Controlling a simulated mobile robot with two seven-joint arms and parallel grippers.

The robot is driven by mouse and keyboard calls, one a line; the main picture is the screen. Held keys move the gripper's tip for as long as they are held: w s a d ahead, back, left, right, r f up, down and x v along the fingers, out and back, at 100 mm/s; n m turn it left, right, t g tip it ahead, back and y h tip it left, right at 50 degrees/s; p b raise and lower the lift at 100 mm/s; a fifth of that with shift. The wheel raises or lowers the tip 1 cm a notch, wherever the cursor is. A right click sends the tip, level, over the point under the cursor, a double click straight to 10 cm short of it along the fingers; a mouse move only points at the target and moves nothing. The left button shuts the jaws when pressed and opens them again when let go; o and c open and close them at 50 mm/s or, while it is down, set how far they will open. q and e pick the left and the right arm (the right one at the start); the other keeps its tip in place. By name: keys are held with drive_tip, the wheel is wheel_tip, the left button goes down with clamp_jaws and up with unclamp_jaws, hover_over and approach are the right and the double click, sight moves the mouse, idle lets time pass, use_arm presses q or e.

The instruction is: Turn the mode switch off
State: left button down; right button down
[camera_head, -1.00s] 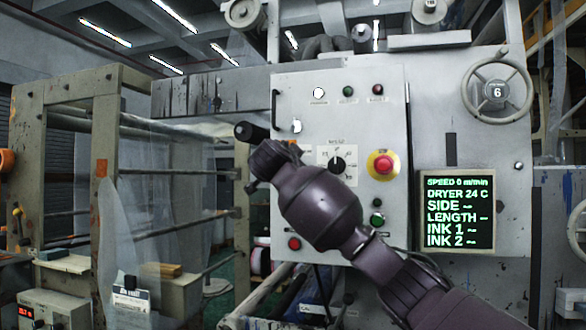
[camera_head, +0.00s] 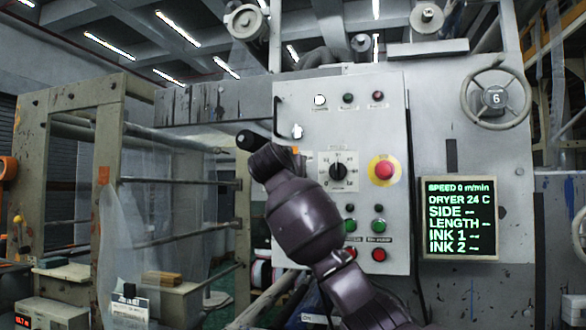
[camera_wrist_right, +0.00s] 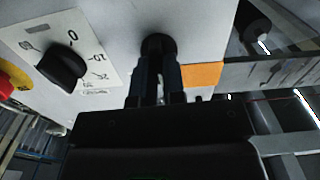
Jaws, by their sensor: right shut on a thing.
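My right gripper (camera_head: 287,151) is at the left part of the grey control panel (camera_head: 388,115), beside the dial plate. In the right wrist view its two dark fingers (camera_wrist_right: 155,78) are shut on a small black knob (camera_wrist_right: 158,43) on the panel face, which I take to be the mode switch. The fingers hide most of the knob there, and the gripper hides it in the head view. Its label and pointer position cannot be read. My left gripper is not in view.
A black numbered dial (camera_head: 337,171) and a red emergency stop (camera_head: 384,170) are right of the gripper. Green buttons (camera_head: 379,226) and a red button (camera_head: 379,254) sit below. A black-ended bar (camera_head: 246,140) juts out close on the left. An orange label (camera_wrist_right: 203,75) is beside the knob.

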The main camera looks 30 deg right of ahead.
use_arm(q)
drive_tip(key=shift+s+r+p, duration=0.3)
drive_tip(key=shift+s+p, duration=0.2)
drive_tip(key=shift+p, duration=0.3)
use_arm(e)
drive_tip(key=n, duration=0.8)
drive_tip(key=shift+w+a+f, duration=0.1)
drive_tip(key=shift+w, duration=0.05)
drive_tip(key=shift+n, duration=0.4)
drive_tip(key=c, duration=1.2)
unclamp_jaws()
drive_tip(key=shift+a, duration=0.1)
